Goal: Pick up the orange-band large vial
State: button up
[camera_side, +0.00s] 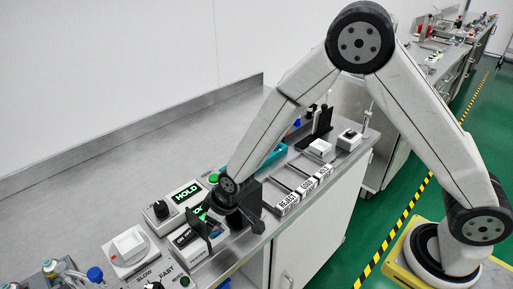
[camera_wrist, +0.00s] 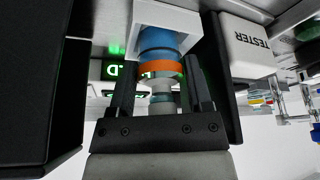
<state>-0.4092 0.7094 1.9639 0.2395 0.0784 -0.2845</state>
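The orange-band vial (camera_wrist: 160,69) shows in the wrist view with a blue section above the band and a grey, narrower part below it. Its blue end meets a white square block (camera_wrist: 165,24). My gripper (camera_wrist: 160,75) has one finger on each side of the vial near the band. I cannot tell whether the fingers touch it. In the side view my gripper (camera_side: 213,222) is low over the front of the bench, and the vial is hidden there.
A lit HOLD display (camera_side: 187,192) and a black knob box (camera_side: 161,212) stand left of my gripper. A white TESTER box (camera_wrist: 246,45) is close beside my gripper. The bench's back left is bare.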

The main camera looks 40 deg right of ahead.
grip_shut()
jog(key=shift+r, duration=0.15)
jog(key=shift+r, duration=0.8)
jog(key=s+d+r, duration=0.2)
jog(key=s+r, duration=0.3)
jog(key=s, duration=0.1)
jog(key=s+d+r, duration=0.2)
jog(key=s+r, duration=0.4)
jog(key=s, duration=0.1)
jog(key=shift+d, duration=0.3)
jog(key=shift+s, duration=0.1)
